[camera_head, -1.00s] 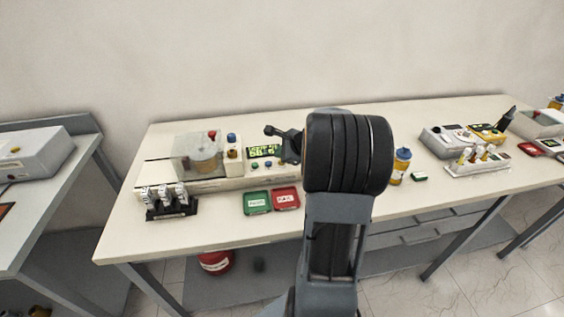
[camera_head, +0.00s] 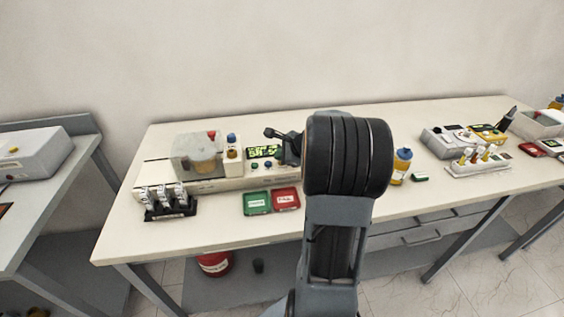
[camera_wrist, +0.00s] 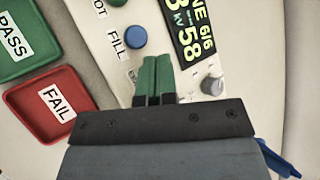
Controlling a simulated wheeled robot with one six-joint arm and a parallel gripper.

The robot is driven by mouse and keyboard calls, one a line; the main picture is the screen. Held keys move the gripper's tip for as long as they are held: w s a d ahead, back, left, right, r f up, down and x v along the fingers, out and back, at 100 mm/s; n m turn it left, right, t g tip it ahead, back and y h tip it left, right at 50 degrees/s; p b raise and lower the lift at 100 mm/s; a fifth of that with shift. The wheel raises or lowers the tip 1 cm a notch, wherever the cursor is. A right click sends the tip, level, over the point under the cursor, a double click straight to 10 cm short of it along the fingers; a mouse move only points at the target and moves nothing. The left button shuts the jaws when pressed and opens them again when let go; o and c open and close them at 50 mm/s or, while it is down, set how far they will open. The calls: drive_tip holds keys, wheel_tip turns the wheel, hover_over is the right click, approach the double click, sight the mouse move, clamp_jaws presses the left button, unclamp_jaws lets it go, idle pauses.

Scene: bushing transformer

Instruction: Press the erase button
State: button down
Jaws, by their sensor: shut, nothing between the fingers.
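My gripper (camera_wrist: 158,72) is shut and empty, its green fingertips together over the device's control panel in the wrist view. A blue button (camera_wrist: 137,37) beside the label FILL lies just up and left of the fingertips. The fingers partly cover another label. I see no readable erase label; a button under the fingers would be hidden, and contact cannot be told. The lit green display (camera_wrist: 190,35) and a grey knob (camera_wrist: 212,85) are to the right.
A green PASS tray (camera_head: 257,202) and a red FAIL tray (camera_head: 286,198) lie in front of the device. A black rack (camera_head: 172,213) stands at the front left, and a yellow bottle (camera_head: 401,165) stands right of my arm.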

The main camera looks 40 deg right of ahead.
drive_tip(key=shift+f, duration=0.25)
drive_tip(key=shift+r, duration=0.15)
idle(0.3)
drive_tip(key=shift+r+p, duration=0.55)
drive_tip(key=shift+r, duration=0.2)
drive_tip(key=shift+r+p, duration=2)
drive_tip(key=shift+r, duration=0.5)
